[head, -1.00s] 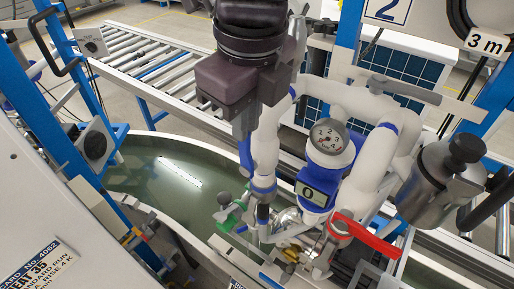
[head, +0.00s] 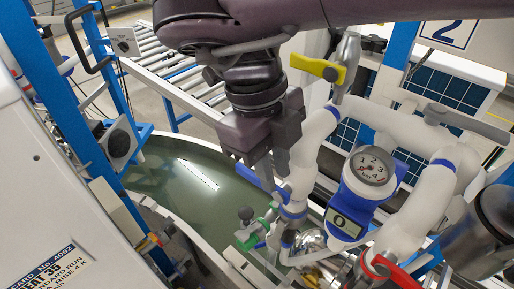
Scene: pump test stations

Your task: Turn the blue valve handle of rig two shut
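The blue valve handle (head: 251,177) is a flat lever on the white pipe of rig two. It sticks out to the left of the pipe, over the tank. My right gripper (head: 272,172) comes down from above at the handle. Its fingers look apart, with a gap between them. The left fingertip covers part of the handle, and I cannot tell whether they touch. A sign with a 2 (head: 450,33) hangs at the upper right. My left gripper is out of view.
A yellow handle (head: 318,68) is behind, a red one (head: 397,272) in front, and a small green one (head: 252,238) low down. A pressure gauge (head: 373,166) and a blue display unit (head: 346,224) stand right of the handle. The water tank (head: 180,185) lies left.

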